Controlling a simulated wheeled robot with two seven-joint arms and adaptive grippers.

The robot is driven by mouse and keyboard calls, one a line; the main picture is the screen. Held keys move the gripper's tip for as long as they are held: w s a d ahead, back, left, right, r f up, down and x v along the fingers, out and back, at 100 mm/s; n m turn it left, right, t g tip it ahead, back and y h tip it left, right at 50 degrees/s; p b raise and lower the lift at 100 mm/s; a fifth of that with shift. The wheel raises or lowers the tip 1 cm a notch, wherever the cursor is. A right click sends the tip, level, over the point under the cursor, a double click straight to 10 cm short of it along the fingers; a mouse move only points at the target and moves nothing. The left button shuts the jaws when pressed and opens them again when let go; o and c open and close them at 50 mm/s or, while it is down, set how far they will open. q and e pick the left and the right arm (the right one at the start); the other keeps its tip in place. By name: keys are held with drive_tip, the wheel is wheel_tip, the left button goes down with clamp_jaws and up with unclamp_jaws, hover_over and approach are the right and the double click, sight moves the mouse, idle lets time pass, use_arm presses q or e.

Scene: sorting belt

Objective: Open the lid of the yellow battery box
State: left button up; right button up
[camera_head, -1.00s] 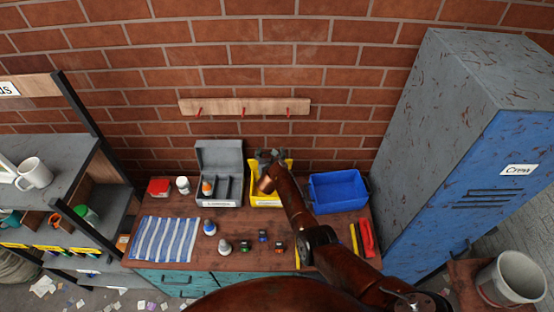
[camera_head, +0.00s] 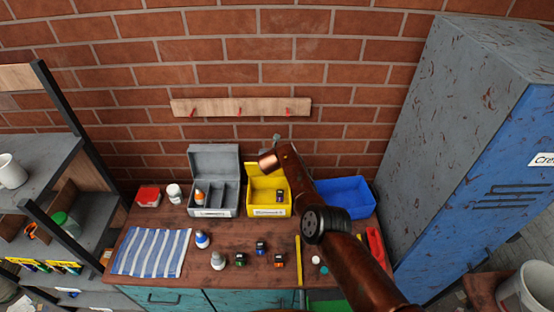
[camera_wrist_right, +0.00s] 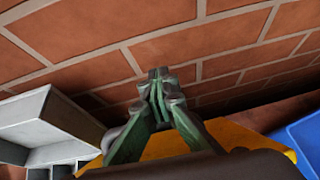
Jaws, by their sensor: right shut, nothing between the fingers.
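The yellow battery box (camera_head: 268,211) stands on the workbench between the grey box and the blue bin. Its lid (camera_head: 254,169) is raised and leans up at the back, so the inside shows. A dark item (camera_head: 280,196) lies inside at the right. My right arm passes in front of the lid's right part. My right gripper (camera_head: 276,139) is above and behind the box, near the wall. In the right wrist view its green fingers (camera_wrist_right: 160,76) are closed together and empty, with yellow behind them. My left gripper is out of view.
The grey box (camera_head: 213,212) stands open at left, and the blue bin (camera_head: 345,185) is close at right. A striped cloth (camera_head: 150,252), bottles and several small batteries lie in front. A wooden hook rail (camera_head: 240,107) is on the wall behind.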

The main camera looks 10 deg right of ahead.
drive_tip(key=shift+o, duration=0.9)
drive_tip(key=shift+a, duration=0.4)
drive_tip(key=shift+o, duration=0.7)
drive_tip(key=shift+w+a+r, duration=0.15)
drive_tip(key=shift+r, duration=0.05)
drive_tip(key=o, duration=0.3)
drive_tip(key=shift+a+r, duration=0.2)
drive_tip(key=shift+a, duration=0.05)
drive_tip(key=shift+o, duration=0.8)
drive_tip(key=o, duration=0.3)
drive_tip(key=shift+d+f, duration=0.1)
drive_tip(key=shift+d, duration=0.2)
drive_tip(key=o, duration=0.5)
drive_tip(key=shift+a, duration=0.15)
drive_tip(key=o, duration=0.6)
